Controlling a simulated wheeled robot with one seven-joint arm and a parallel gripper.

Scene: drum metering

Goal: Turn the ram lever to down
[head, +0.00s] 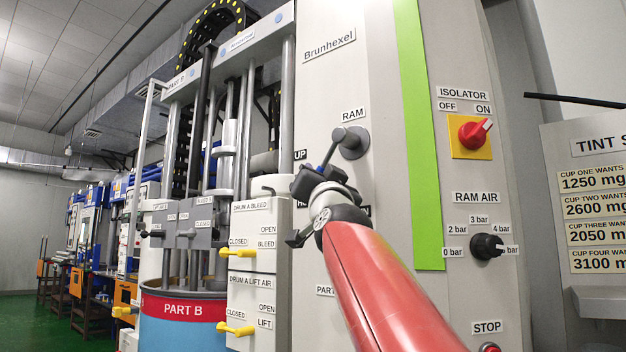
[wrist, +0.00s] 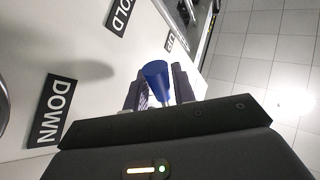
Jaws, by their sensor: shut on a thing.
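The ram lever (head: 349,142) is on the tall white panel under the RAM label. Its grey hub shows, and its arm slants down and left to my gripper (head: 314,182). In the wrist view my gripper (wrist: 157,92) is shut on the lever's blue knob (wrist: 155,72), which sits between the two fingers. The UP label (head: 300,154) is left of the hub, and HOLD is partly covered below it. The DOWN label (wrist: 54,110) is plain in the wrist view, left of the knob. My arm hides most of the lower right label in the head view.
An isolator switch (head: 475,134) and a ram air knob (head: 487,246) are to the right. Yellow bleed (head: 237,252) and lift valve handles (head: 236,330) are below left. The PART B drum (head: 185,309) stands at the left. Tiled floor (wrist: 262,65) is open in the wrist view.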

